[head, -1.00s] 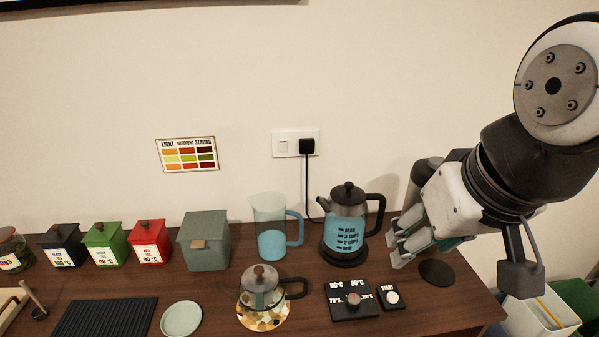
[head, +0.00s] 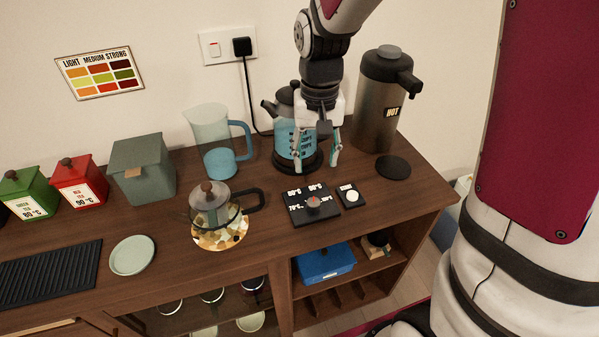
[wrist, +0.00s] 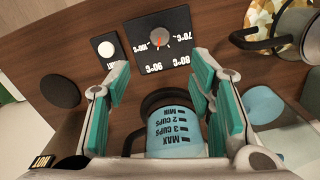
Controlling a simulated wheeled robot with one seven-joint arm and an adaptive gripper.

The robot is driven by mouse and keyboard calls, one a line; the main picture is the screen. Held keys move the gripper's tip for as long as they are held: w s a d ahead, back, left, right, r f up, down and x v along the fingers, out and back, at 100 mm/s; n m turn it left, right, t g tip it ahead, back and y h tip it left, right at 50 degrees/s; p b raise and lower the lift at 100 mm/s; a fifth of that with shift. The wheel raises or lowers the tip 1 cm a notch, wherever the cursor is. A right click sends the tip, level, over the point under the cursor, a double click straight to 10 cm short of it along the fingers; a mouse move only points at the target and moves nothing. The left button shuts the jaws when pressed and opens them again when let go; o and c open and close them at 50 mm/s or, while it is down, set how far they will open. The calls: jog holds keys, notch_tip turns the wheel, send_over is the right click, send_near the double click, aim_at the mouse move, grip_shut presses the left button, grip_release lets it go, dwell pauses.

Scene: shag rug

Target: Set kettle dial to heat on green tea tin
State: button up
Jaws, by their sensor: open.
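The kettle dial panel (head: 301,216) lies on the counter, with temperature marks around a round grey knob (head: 313,202). In the wrist view the knob (wrist: 160,35) bears a red mark; I cannot tell surely which temperature it points to. The green tea tin (head: 27,195) stands at the far left with an 80 °C label. The kettle (head: 282,140), with blue water, sits on its dark base behind the dial, partly hidden by my gripper. My gripper (head: 317,164) is open, pointing down, empty, in front of the kettle and behind the dial panel, apart from the knob.
A start button panel (head: 351,196) sits right of the dial. A glass teapot (head: 213,207) on a patterned mat and a blue-handled pitcher (head: 214,135) are to the left. A tall HOT dispenser (head: 375,115) and dark disc (head: 393,167) are at right.

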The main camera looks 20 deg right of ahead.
aim_at(314, 202)
notch_tip(314, 202, down, 13)
jog(key=shift+f, duration=0.2)
dwell(0.3)
jog(key=c, duration=1.2)
jog(key=shift+o, duration=0.2)
jog(key=shift+n, duration=0.3)
jog(key=n, duration=0.3)
jog(key=shift+s+n+p, duration=0.1)
jog(key=shift+n+p, duration=0.8)
jog(key=shift+n, duration=1.7)
